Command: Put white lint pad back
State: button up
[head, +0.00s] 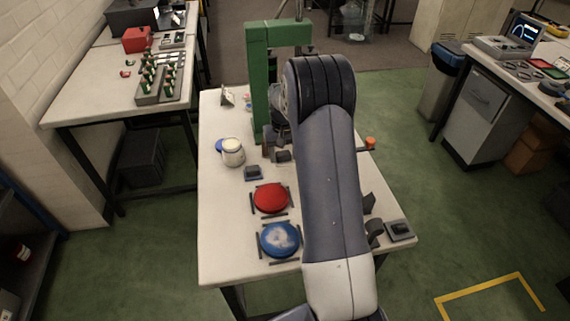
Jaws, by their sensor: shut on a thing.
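My gripper is hidden behind my own raised arm, so neither its fingers nor anything in them shows. I cannot make out a white lint pad for certain. A blue round disc (280,240) with an uneven white patch on it lies near the front of the white table (226,245), between short dark bars. I cannot tell whether that patch is a pad. A red round disc (270,198) lies just behind it, also between dark bars.
A white jar (233,152) stands at the left beside a blue lid (220,145). A green press (258,85) rises at the back. A small grey block (253,173) sits behind the red disc. A grey holder (400,230) is at the front right. The table's left front is clear.

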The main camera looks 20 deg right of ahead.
aim_at(284, 170)
jog(key=shift+f, duration=2.2)
jog(key=shift+f, duration=0.25)
jog(key=o, duration=0.9)
jog(key=shift+r, duration=0.1)
jog(key=shift+o, duration=0.2)
notch_tip(284, 170, up, 12)
jog(key=shift+r, duration=0.2)
